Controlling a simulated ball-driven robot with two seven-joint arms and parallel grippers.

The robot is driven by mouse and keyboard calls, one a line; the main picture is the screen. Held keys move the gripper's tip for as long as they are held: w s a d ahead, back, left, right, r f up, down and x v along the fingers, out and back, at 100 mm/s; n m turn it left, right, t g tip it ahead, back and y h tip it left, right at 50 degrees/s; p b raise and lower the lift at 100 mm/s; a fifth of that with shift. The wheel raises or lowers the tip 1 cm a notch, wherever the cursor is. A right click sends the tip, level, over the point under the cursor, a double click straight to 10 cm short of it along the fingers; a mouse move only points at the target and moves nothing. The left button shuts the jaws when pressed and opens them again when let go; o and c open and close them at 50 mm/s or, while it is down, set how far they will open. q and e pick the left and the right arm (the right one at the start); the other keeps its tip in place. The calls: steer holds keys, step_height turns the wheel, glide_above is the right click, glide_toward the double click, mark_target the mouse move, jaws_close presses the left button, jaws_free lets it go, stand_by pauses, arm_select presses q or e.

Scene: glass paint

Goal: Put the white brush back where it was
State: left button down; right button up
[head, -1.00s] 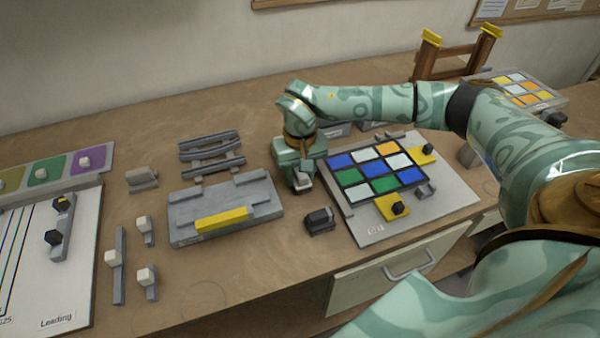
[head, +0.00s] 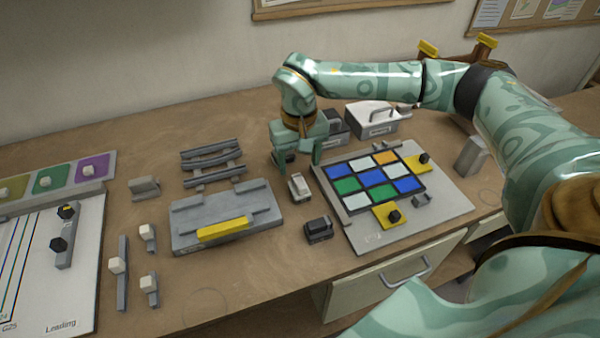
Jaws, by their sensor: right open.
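A small block with a pale top, which looks like the white brush (head: 299,187), stands on the table between the grey slotted block and the coloured-tile board. My right gripper (head: 296,163) is open and empty just behind and above it, fingers pointing down. The gap between them looks small. A similar dark block (head: 318,230) stands nearer the front edge. My left gripper is not in view.
The coloured-tile board (head: 436,212) is at right. A white handled box (head: 372,119) stands behind. Several white-knobbed pieces (head: 118,266) are at front left.

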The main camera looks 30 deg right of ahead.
mark_target(299, 181)
step_height(299, 181, up, 4)
steer(key=shift+r+p, duration=0.2)
steer(key=shift+p, duration=0.1)
stand_by(0.4)
